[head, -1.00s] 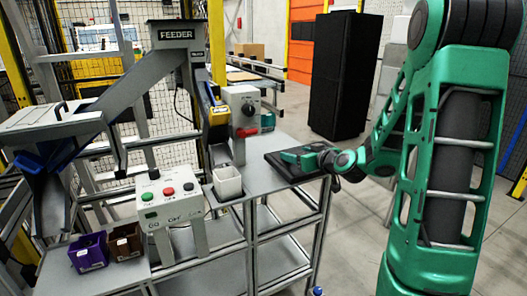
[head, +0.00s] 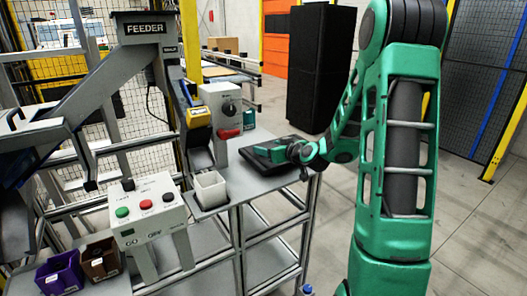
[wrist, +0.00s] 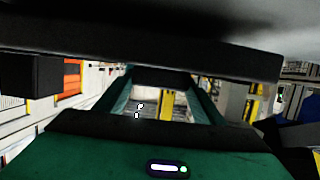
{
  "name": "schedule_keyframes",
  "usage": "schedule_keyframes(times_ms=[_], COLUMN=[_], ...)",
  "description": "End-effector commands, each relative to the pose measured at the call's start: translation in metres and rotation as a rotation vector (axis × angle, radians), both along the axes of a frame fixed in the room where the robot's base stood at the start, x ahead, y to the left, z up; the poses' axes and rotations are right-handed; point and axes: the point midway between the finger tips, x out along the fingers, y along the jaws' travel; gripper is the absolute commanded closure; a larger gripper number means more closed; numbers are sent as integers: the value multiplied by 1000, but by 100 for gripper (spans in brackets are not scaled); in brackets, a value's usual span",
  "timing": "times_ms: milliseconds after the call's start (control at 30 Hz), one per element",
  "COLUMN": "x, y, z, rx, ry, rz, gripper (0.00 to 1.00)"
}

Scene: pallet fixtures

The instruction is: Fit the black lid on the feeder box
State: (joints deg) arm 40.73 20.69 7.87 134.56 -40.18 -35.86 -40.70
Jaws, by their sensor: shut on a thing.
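The feeder box (head: 146,28) is a grey box lettered FEEDER on its front, at the upper left of the head view. Its top has a dark rim, and I cannot see inside it. The black lid (head: 256,154) is a flat dark slab at the right end of the grey table, well to the right of and below the feeder box. My gripper (head: 291,152) is shut on the lid and seems to hold it just above the tabletop. In the wrist view the lid (wrist: 150,48) is a dark band beyond my green fingers (wrist: 160,100).
Purple (head: 60,274) and brown (head: 101,258) bins are front left. A tall black cabinet (head: 319,70) stands behind.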

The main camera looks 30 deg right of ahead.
Motion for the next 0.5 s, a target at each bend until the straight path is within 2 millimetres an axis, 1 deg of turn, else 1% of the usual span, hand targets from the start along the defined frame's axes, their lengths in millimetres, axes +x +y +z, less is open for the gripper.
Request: schedule_keyframes(times_ms=[33, 100, 300, 333, 367, 400, 500], x=[3, 4, 6, 5, 5, 5, 5], y=[8, 15, 20, 20, 20, 20, 19], z=[-4, -7, -7, -9, -9, -9, -8], rx=[5, 2, 1, 2, 2, 2, 3], ry=[-3, -4, -5, -3, -3, -3, -3], rz=[11, 20, 27, 27, 27, 27, 24], gripper=[83, 83, 83, 31, 23, 19, 19])
